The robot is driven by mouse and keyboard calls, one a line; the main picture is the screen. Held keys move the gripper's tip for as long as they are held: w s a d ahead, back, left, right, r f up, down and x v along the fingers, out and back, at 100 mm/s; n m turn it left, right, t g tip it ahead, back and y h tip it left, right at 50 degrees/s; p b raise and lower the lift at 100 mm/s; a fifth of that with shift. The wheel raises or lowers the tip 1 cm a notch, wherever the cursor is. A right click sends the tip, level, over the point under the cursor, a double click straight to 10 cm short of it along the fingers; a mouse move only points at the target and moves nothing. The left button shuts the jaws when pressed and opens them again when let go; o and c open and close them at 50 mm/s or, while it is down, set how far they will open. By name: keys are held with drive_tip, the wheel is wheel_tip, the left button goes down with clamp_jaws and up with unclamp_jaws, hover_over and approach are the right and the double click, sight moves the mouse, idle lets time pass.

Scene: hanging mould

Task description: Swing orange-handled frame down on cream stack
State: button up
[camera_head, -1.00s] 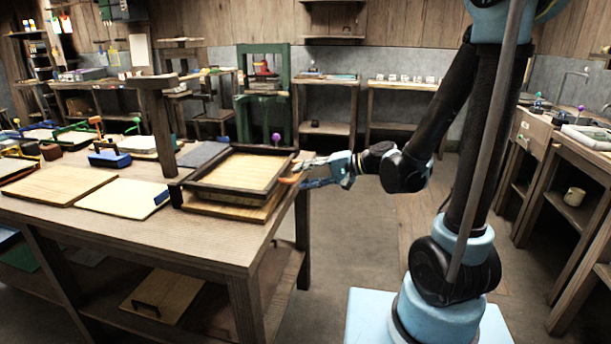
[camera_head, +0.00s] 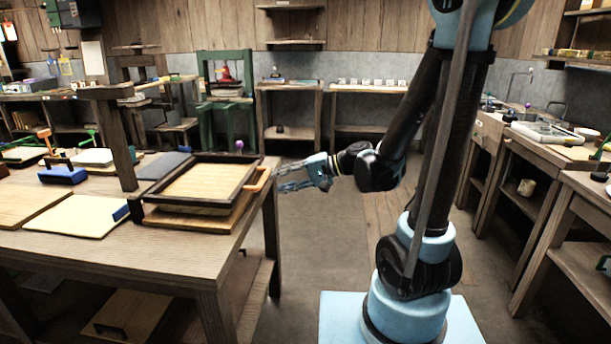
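The dark frame (camera_head: 150,193) lies nearly flat at the near right corner of the wooden table. Its orange handle (camera_head: 257,180) is on the right side, close to the table's edge. A cream surface (camera_head: 208,182) shows inside the frame, and a pale wooden board (camera_head: 190,221) shows beneath it. The frame hides most of the stack, so I cannot tell whether they touch all round. My gripper (camera_head: 281,178) is just right of the handle, its two blue fingers spread and pointing left. It looks empty, with a small gap to the handle.
The floor (camera_head: 330,240) right of the table is clear. Benches (camera_head: 560,200) line the right side.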

drive_tip(key=v, duration=0.8)
drive_tip(key=shift+d, duration=0.15)
idle(0.4)
